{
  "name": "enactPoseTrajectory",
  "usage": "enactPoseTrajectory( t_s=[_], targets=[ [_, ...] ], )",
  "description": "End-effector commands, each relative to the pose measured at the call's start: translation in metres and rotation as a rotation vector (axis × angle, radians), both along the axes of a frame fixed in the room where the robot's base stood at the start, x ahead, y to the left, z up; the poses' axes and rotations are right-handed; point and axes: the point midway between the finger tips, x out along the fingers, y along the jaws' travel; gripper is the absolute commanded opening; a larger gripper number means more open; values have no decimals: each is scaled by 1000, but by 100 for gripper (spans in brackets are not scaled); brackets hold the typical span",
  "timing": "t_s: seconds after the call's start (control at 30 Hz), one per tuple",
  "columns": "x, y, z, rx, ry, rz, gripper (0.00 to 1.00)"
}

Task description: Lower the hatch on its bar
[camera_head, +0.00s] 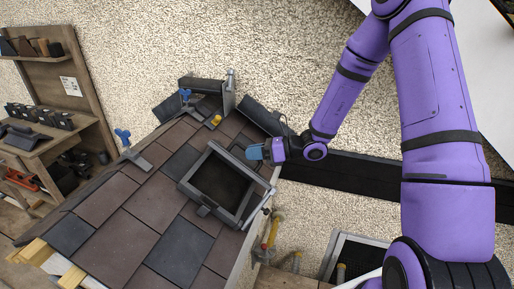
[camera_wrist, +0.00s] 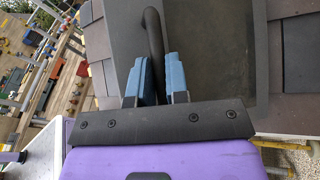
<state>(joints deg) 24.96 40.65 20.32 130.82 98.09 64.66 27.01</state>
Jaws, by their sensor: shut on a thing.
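The roof hatch (camera_head: 187,182) is a dark grey square frame around a dark opening, set in the tiled slope in the head view. Its grey frame and dark inner area (camera_wrist: 222,55) fill the middle of the wrist view. My gripper (camera_head: 254,152) is at the hatch's upper right side. Its blue fingers (camera_wrist: 158,80) are shut on a dark curved bar (camera_wrist: 153,28), which bends over at the top of the wrist view. I cannot clearly tell the lid from the frame, or its tilt. A thin grey rod with a joint (camera_head: 267,198) runs along the hatch's right side.
Brown and slate tiles (camera_head: 105,205) cover the roof. A wooden workbench (camera_head: 75,140) is at left. Yellow-capped posts (camera_head: 274,228) stand off the right edge.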

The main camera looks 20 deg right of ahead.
Motion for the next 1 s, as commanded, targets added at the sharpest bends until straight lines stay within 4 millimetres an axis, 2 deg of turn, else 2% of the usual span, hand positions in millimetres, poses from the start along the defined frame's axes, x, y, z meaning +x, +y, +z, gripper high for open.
enactPoseTrajectory(
  t_s=[0.53, 0.57, 0.6, 0.87, 1.0],
  targets=[
    [-3, 4, -3, 2, 5, 2, 0],
    [-3, 4, -3, 2, 5, 2, 22],
    [-3, 4, -3, 2, 5, 2, 25],
    [-2, 2, -2, 1, 2, 1, 25],
    [-5, -7, 0, 1, 0, -1, 25]
  ],
)
